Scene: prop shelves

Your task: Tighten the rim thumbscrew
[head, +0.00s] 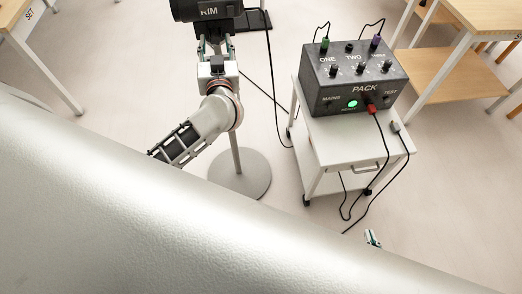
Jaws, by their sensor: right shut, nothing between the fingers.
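A black lamp head marked RIM (207,11) shows at the top edge, partly cut off by the frame. Its stand has a thin pole and a round grey base (240,175). My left gripper (216,42) is just below the lamp head, its two fingers apart. The rim thumbscrew cannot be made out; the lamp head and gripper may hide it. My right gripper (373,238) shows only as a small tip at the lower right, shut and empty, away from the lamp.
A grey control box marked PACK (354,75), with a lit green button and cables, stands on a white trolley (350,150). Cables hang to the floor. Wooden tables (484,17) stand at the right, and a table marked SET (28,14) at the left.

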